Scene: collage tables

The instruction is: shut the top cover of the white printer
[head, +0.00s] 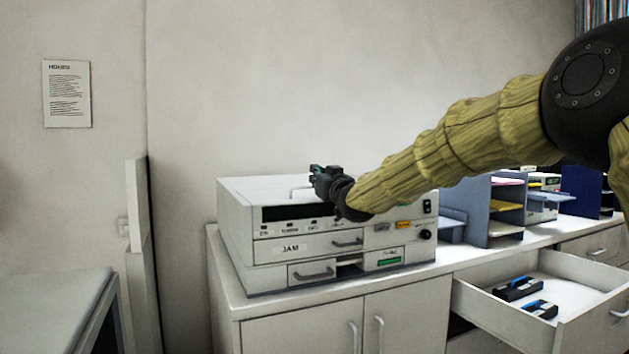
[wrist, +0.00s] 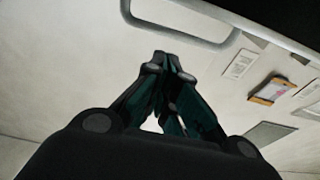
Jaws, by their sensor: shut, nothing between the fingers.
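The white printer (head: 330,235) stands on the counter in the head view, with a dark slot in its front and a "JAM" label below. Its top cover (head: 255,186) looks flat and down on the body; whether a small gap is left I cannot tell. My gripper (head: 322,170) is over the top of the printer near its front edge, fingers shut and empty.
An open drawer (head: 480,296) with dark cartridges (head: 518,288) juts out at the right. Blue paper sorters (head: 480,207) stand on the counter (head: 330,293) right of the printer. A pale table (head: 50,300) is at the left.

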